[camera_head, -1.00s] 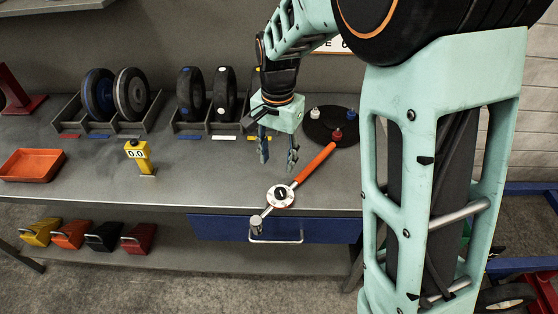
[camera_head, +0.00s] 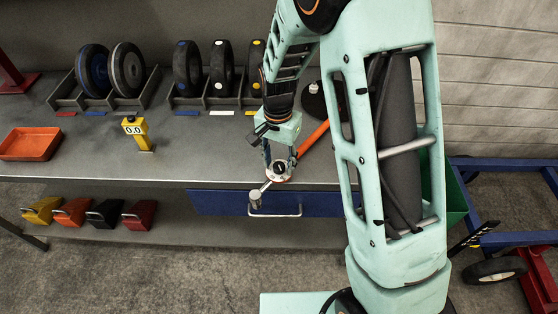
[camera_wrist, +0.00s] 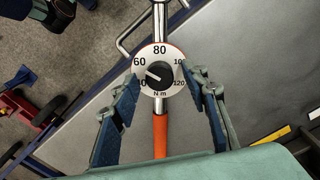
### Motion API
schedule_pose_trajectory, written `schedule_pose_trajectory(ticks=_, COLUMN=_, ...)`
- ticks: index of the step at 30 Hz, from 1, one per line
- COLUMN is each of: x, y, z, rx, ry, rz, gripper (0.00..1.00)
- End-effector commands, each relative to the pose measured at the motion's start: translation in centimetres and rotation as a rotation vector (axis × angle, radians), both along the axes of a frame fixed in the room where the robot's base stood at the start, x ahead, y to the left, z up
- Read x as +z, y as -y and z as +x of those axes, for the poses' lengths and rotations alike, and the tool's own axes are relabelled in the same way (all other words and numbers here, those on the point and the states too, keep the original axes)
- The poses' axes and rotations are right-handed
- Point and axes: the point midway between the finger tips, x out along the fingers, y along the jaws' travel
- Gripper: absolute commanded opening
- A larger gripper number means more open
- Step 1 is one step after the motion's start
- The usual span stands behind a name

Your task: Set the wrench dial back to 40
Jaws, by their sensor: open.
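The torque wrench has an orange handle (camera_head: 313,137) and a round white dial (camera_head: 279,171). In the wrist view the dial (camera_wrist: 160,49) shows 60, 80, 120 and N m, with 40 and 100 partly covered by my fingers. Its black knob (camera_wrist: 160,78) has a white pointer mark aimed left and slightly up, between 40 and 60. My gripper (camera_head: 280,164) is open above the dial, one finger on each side. In the wrist view the fingers of my gripper (camera_wrist: 159,80) flank the dial with gaps beside the knob.
The wrench lies at the bench's front edge, above a blue drawer (camera_head: 225,203) with a metal handle. A yellow 0.0 gauge (camera_head: 134,128), an orange tray (camera_head: 30,144) and racked wheels (camera_head: 127,70) stand left and behind. My arm hides the bench's right part.

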Motion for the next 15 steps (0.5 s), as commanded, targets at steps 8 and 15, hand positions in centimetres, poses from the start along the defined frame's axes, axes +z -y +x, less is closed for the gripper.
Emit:
schedule_pose_trajectory(ticks=8, x=0.01, y=0.0, z=0.01, rx=0.0, ry=0.0, rz=0.0, gripper=0.3)
schedule_pose_trajectory(ticks=15, x=0.03, y=0.01, z=0.02, rx=0.0, ry=0.0, rz=0.0, gripper=0.04)
